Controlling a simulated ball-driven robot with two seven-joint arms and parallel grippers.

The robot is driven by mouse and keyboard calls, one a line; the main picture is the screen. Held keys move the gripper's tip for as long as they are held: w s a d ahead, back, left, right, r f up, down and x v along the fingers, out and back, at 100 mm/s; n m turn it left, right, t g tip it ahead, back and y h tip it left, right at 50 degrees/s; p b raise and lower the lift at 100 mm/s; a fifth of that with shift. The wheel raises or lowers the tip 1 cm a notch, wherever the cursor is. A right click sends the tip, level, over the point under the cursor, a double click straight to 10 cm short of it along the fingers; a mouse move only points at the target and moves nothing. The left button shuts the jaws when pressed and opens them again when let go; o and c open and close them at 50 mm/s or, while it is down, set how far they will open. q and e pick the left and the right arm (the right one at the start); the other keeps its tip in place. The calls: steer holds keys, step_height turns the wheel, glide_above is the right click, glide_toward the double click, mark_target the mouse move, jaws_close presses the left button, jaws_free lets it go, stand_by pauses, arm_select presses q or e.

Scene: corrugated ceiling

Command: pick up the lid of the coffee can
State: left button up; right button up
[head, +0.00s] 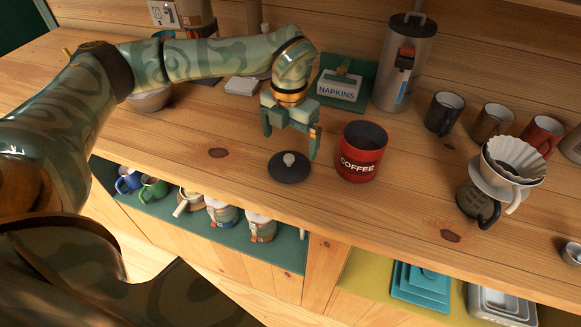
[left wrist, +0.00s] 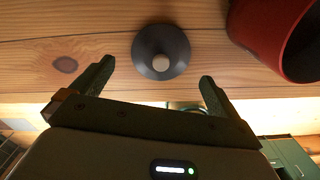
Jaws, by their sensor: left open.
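The coffee can lid (head: 290,169) is a dark round disc with a pale knob, lying flat on the wooden counter. It also shows in the left wrist view (left wrist: 147,63), just beyond the fingertips and roughly between them. The red coffee can (head: 362,150) stands upright and uncovered to the right of the lid; part of it shows in the left wrist view (left wrist: 268,30). My left gripper (head: 290,145) is open and empty, above and slightly behind the lid, with its fingers pointing down. My right gripper is not in view.
A napkin holder (head: 340,88) and a tall metal dispenser (head: 404,65) stand behind. Several mugs (head: 444,112) line the back right, and a pour-over dripper (head: 505,165) stands at the right. The counter left of the lid is clear. Its front edge is near, with shelves below.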

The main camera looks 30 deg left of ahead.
mark_target(289, 157)
arm_select(q)
step_height(289, 157, down, 2)
steer(key=shift+s+f, duration=0.1)
steer(key=f+b, duration=0.1)
steer(key=f, duration=0.3)
steer(key=shift+s+d+f+b, duration=0.1)
steer(key=shift+s+f+b, duration=0.15)
steer(key=shift+b, duration=0.1)
steer(key=shift+r, duration=0.1)
steer(key=c, duration=0.7)
